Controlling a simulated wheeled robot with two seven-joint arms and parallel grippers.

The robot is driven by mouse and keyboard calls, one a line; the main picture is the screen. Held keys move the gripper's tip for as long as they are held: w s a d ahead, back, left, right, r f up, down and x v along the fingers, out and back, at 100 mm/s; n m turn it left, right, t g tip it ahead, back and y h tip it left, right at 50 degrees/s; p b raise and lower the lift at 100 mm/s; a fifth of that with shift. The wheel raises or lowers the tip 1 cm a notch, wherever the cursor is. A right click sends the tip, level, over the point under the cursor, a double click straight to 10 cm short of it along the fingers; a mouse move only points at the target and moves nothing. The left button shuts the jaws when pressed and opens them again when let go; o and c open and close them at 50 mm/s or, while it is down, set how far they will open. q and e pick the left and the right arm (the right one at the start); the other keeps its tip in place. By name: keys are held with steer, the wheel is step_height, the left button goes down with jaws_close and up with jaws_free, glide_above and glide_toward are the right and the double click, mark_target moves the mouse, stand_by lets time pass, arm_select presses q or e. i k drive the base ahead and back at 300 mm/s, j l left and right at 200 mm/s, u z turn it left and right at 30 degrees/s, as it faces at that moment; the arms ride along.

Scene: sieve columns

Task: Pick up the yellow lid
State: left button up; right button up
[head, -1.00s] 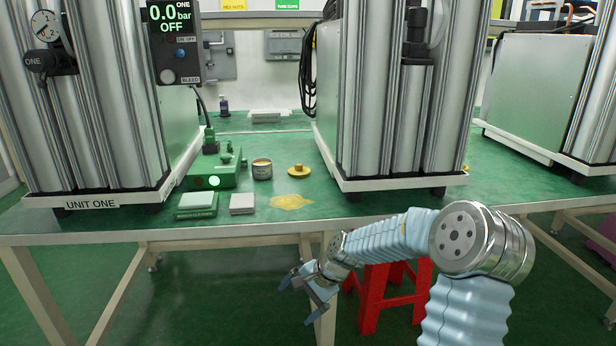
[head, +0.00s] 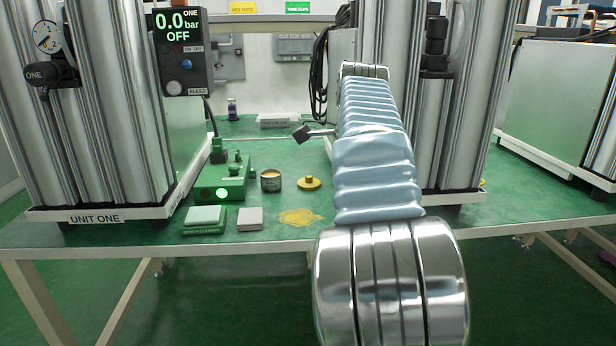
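The yellow lid (head: 308,184), a small round disc with a raised knob, lies on the green bench top in the middle of the head view. It stands just right of a small open tin (head: 271,182). My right arm reaches up the picture to the right of the lid. The tip of my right gripper (head: 305,134) shows above and beyond the lid in the picture, apart from it. Most of this gripper is hidden behind my arm, so whether it is open cannot be seen. My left gripper is out of view.
A yellow spill (head: 301,217) lies in front of the lid. A green device (head: 222,190), a green-and-white block (head: 204,216) and a grey pad (head: 250,219) are to the left. Tall metal columns of unit one (head: 100,120) stand left, and more columns (head: 465,110) stand behind my arm.

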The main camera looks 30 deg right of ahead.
mark_target(308, 183)
steer(key=i+l, duration=0.95)
steer(key=i, duration=0.2)
